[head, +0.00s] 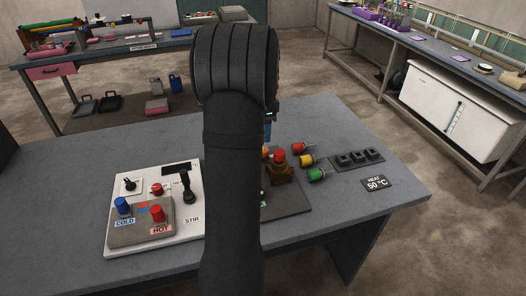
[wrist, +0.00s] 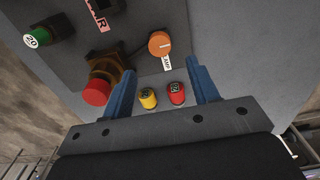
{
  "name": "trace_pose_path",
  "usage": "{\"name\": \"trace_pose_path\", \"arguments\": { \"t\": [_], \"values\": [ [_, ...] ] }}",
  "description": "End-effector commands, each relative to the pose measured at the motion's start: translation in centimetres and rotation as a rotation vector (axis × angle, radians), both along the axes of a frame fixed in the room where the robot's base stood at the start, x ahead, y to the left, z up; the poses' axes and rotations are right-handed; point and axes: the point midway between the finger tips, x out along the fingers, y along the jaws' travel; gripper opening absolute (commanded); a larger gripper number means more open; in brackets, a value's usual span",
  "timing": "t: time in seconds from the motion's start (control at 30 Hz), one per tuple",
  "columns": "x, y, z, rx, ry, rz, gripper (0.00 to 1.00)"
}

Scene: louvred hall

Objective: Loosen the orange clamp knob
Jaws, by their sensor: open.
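The orange clamp knob (wrist: 159,43) is a round cap with a pale line across its face, on a grey panel in the wrist view. A white label (wrist: 167,63) stands beside it. My gripper (wrist: 162,71) has two blue fingers spread apart with nothing between their tips. The knob lies just beyond the fingertips, roughly centred between them; I see no contact. In the head view my arm hides most of the gripper, and only a sliver of orange (head: 265,150) shows beside the arm.
A red mushroom button (wrist: 96,92) on a brown base stands close to the left finger. Yellow (wrist: 148,98) and red (wrist: 176,93) capped parts sit between the fingers. A white panel (head: 120,245) with blue and red knobs lies left on the table.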

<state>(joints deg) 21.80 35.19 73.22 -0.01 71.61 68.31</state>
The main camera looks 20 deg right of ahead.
Motion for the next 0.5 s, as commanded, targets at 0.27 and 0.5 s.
{"name": "trace_pose_path", "arguments": {
  "t": [0.27,0.5],
  "values": [
    [-0.1,0.0,-2.8,0.001,0.003,0.001,0.55],
    [-0.1,0.0,-6.2,0.001,0.002,0.002,0.55]
  ]
}}
